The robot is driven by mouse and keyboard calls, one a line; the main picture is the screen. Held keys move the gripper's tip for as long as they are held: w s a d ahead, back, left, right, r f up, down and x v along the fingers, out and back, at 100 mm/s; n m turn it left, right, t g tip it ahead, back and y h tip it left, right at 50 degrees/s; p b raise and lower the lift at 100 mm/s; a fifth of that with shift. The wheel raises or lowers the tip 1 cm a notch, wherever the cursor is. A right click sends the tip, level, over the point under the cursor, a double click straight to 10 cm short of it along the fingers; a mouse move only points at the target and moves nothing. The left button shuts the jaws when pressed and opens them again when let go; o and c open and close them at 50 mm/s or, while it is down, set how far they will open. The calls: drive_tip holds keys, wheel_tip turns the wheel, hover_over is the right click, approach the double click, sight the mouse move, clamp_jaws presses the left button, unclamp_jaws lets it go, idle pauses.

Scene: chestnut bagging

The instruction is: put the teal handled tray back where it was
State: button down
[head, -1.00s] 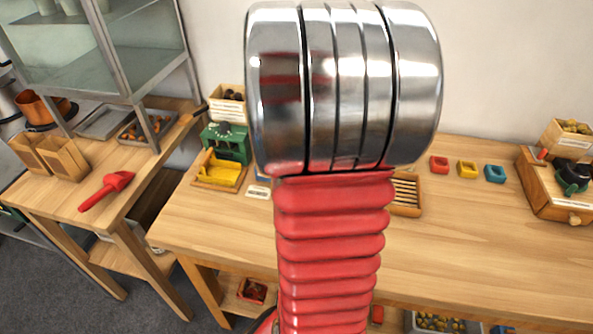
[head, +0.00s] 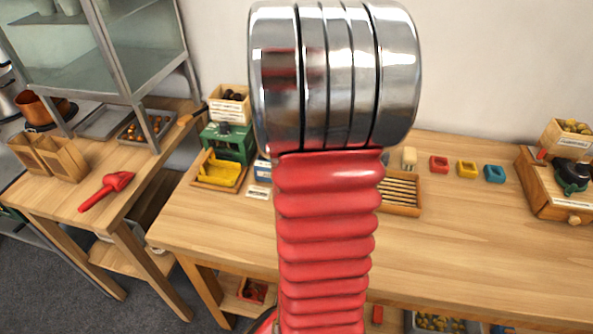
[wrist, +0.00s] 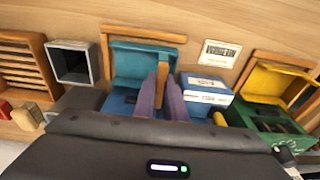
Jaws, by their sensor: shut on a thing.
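The teal tray (wrist: 140,58) shows in the wrist view, with an orange-brown wooden handle (wrist: 163,72) standing up from it. My gripper (wrist: 161,88) is shut on that handle with its two purple fingers. The tray lies within a wooden frame (wrist: 135,34), in front of a blue body (wrist: 118,104). I cannot tell whether the tray rests fully on the frame's base. In the head view my arm hides the gripper and the teal tray.
A blue-and-white box (wrist: 207,88) stands close right of the fingers. A grey open box (wrist: 72,63) is to the left. A yellow tray (head: 219,172) sits before a green machine (head: 228,143). A slatted wooden rack (head: 401,193) is right of my arm. The front tabletop is clear.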

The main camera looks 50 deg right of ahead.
drive_tip(key=c, duration=1.8)
unclamp_jaws()
drive_tip(key=r, duration=0.4)
drive_tip(key=a+r, duration=0.1)
drive_tip(key=r, duration=0.7)
drive_tip(key=shift+s+a, duration=0.3)
drive_tip(key=shift+s, duration=0.1)
drive_tip(key=shift+s+a+r+n+t+y, duration=0.25)
drive_tip(key=shift+a+r+n+t, duration=0.4)
drive_tip(key=shift+a+n, duration=3.4)
drive_tip(key=shift+s+a+r+n+t+y, duration=0.35)
drive_tip(key=shift+a+t, duration=0.6)
drive_tip(key=shift+a, duration=6.6)
drive_tip(key=shift+s+a+r+n+t+y, duration=0.3)
drive_tip(key=shift+a+n+t, duration=0.5)
drive_tip(key=shift+a+n, duration=3.25)
